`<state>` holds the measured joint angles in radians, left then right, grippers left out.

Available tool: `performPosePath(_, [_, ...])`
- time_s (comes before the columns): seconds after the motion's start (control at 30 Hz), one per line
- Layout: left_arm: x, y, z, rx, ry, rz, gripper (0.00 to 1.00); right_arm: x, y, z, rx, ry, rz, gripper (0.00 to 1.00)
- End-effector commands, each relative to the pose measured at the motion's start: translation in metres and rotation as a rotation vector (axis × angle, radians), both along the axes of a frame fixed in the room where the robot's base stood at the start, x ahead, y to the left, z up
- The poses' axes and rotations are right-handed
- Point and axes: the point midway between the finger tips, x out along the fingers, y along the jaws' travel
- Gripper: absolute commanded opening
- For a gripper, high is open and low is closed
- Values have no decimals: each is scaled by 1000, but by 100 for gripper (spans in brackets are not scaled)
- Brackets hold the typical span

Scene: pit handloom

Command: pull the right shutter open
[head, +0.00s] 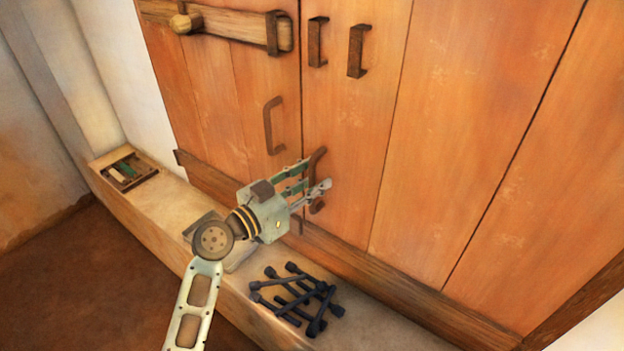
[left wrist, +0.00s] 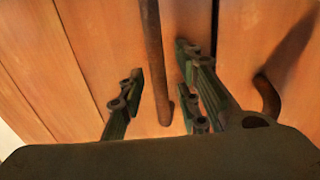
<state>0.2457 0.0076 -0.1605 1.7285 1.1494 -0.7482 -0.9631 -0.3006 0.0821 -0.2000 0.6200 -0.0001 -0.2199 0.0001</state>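The right shutter (head: 350,120) is orange-brown planks and stands flush with the left shutter (head: 235,85) along a dark seam. Its curved dark handle (head: 317,158) is low beside the seam, partly hidden by my left gripper (head: 308,188). In the left wrist view the fingers (left wrist: 160,105) are spread apart, with the handle's bar (left wrist: 155,60) between them; I see gaps on both sides. The left shutter's handle (head: 271,125) is up and left; it seems to be the curved one at the right in the left wrist view (left wrist: 268,95). My right gripper is not in view.
The wooden latch bar (head: 225,22) lies across the left shutter; the right shutter's two brackets (head: 317,42) are empty. Several dark rods (head: 300,297) lie on the ledge (head: 170,205) below. An open box (head: 128,170) sits at its left end.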

Motion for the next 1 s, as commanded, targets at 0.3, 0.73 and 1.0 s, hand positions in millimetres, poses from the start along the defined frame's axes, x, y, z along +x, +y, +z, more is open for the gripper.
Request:
performPosePath(0.3, [0, 0, 0, 0, 0, 0, 7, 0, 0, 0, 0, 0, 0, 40])
performPosePath(0.73, [0, 0, 0, 0, 0, 0, 0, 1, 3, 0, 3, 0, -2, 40])
performPosePath(1.0, [0, -2, -1, 1, 1, 0, 0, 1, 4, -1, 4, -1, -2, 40])
